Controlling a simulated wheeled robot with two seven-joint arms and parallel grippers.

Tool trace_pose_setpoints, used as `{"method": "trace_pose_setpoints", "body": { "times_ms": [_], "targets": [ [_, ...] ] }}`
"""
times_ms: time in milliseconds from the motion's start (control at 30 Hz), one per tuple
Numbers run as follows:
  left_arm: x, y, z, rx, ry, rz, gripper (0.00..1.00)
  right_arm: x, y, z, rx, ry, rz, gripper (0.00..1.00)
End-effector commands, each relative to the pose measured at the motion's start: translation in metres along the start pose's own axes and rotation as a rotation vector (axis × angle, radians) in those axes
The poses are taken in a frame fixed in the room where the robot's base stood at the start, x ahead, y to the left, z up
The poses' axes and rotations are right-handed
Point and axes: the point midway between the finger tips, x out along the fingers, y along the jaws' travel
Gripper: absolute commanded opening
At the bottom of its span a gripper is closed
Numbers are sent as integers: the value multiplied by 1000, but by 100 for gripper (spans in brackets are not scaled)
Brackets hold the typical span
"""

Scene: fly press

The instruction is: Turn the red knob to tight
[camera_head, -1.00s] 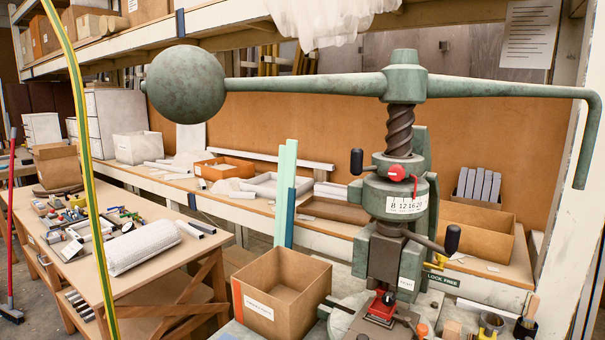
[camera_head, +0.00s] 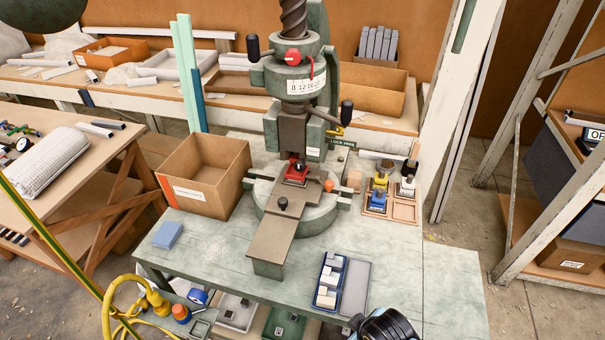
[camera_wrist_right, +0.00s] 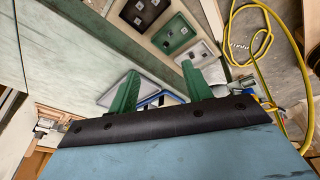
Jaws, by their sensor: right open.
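The red knob (camera_head: 293,57) is on the front of the green fly press (camera_head: 258,80), above a white number scale. A thin red piece curves down beside it. Nothing of mine is near or touching the knob. My right gripper (camera_wrist_right: 161,84) shows in the right wrist view with its two green fingers apart and nothing between them. It points down past the bench edge toward trays. A black rounded part, seemingly of my right arm, shows at the bottom of the head view, far below the knob. My left gripper is not in view.
A brown open box (camera_head: 205,178) stands left of the press. A blue tray of pale blocks (camera_head: 330,281) lies near the front edge. A black-handled lever (camera_head: 346,113) sticks out below the knob.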

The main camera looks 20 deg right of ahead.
Motion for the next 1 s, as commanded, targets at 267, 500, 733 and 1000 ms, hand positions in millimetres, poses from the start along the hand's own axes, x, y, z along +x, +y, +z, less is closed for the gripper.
{"method": "trace_pose_setpoints", "body": {
  "times_ms": [267, 500, 733, 1000],
  "targets": [
    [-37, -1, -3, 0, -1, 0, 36, -148, 42, -112, -415, 157, 191, 49],
    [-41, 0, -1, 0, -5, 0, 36, -202, 67, -197, -942, 210, 490, 49],
    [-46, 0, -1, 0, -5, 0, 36, -284, 88, -292, -1541, 78, 971, 49],
    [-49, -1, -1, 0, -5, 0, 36, -370, 95, -354, -1948, -297, 1426, 49]
  ]
}}
